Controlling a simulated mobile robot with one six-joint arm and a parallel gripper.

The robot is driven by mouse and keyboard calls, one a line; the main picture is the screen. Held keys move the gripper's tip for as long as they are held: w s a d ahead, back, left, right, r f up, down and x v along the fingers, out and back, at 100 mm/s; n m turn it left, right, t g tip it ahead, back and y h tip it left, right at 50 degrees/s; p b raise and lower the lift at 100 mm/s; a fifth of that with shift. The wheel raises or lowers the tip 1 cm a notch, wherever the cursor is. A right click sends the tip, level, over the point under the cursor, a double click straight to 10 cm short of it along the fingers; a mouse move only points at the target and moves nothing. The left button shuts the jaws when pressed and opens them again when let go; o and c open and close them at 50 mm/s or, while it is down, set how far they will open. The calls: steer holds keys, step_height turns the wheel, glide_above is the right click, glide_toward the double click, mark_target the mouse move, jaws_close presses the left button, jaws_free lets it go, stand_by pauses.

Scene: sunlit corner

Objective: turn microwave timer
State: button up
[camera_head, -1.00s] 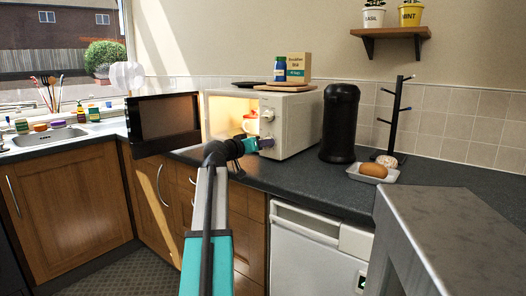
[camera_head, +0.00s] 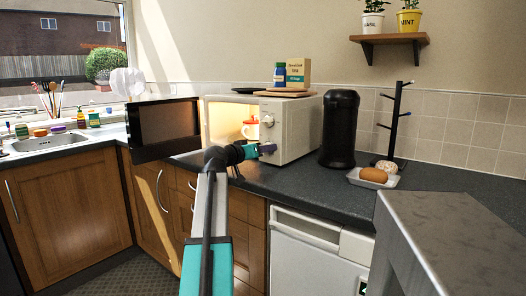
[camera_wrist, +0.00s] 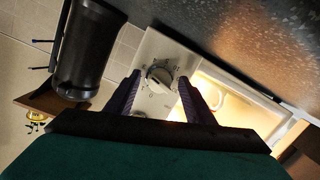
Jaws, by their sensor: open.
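The white microwave (camera_head: 298,128) stands on the counter with its dark door (camera_head: 165,125) swung wide open to the left. Its control panel has two round knobs. The upper knob (camera_head: 267,120) is clear in the head view; the lower one is hidden behind my gripper (camera_head: 268,148). In the wrist view, a marked dial (camera_wrist: 159,76) on the panel lies between the fingertips of my open gripper (camera_wrist: 159,77). I cannot tell whether the fingers touch it. The second knob (camera_wrist: 138,114) shows partly, nearer the palm.
A red and white mug (camera_head: 250,129) sits inside the lit microwave. A board with a box (camera_head: 298,73) and a blue bottle (camera_head: 280,73) is on top. A black canister (camera_head: 339,130) stands close on the right, then a mug tree (camera_head: 394,125) and a tray with bread (camera_head: 373,176).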

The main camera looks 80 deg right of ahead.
steer(key=p+v, duration=0.2)
steer(key=v, duration=1.1)
steer(key=shift+w+a, duration=0.15)
steer(key=shift+a, duration=0.2)
steer(key=shift+r, duration=0.1)
